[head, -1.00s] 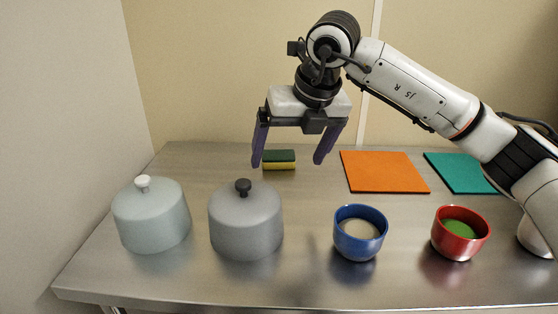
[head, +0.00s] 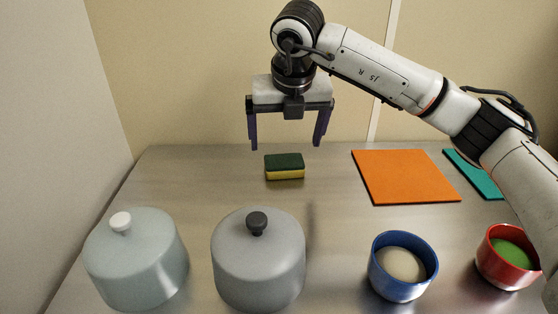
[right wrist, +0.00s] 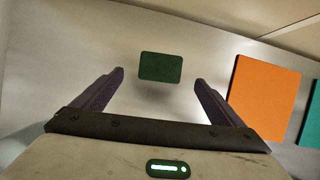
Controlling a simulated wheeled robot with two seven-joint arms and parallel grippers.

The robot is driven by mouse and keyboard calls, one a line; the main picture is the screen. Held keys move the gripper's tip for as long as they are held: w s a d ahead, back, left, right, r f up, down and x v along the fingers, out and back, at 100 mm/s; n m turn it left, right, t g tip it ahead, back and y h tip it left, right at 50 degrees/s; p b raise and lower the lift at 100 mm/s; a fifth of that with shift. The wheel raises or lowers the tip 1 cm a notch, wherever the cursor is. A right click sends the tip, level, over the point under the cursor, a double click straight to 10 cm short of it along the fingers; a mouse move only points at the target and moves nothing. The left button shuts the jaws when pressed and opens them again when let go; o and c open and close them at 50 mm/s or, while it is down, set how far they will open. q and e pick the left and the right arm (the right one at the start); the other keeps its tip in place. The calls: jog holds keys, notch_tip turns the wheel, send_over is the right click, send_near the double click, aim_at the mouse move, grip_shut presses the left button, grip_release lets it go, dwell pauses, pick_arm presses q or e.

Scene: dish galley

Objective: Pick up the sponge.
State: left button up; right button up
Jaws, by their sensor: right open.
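The sponge (head: 285,167) lies flat on the steel counter toward the back, dark green on top and yellow below. In the right wrist view the sponge (right wrist: 161,67) shows its green top, ahead of the fingertips and between their lines. My right gripper (head: 285,146) is open and empty, its two purple fingers pointing down above the sponge and not touching it. In the right wrist view both fingers of the gripper (right wrist: 158,75) are spread wider than the sponge. My left gripper is not in view.
A pale domed lid with a white knob (head: 137,262) and a grey one with a black knob (head: 259,266) stand in front. A blue bowl (head: 402,288) and a red bowl (head: 492,270) stand right. An orange mat (head: 405,177) and a teal mat (head: 470,172) lie behind them.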

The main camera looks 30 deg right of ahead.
aim_at(284, 161)
jog(key=shift+x, duration=1.1)
jog(key=x, duration=0.5)
jog(key=shift+d+f+p, duration=0.1)
jog(key=shift+f+p, duration=0.2)
jog(key=shift+f, duration=0.1)
jog(key=c, duration=1.1)
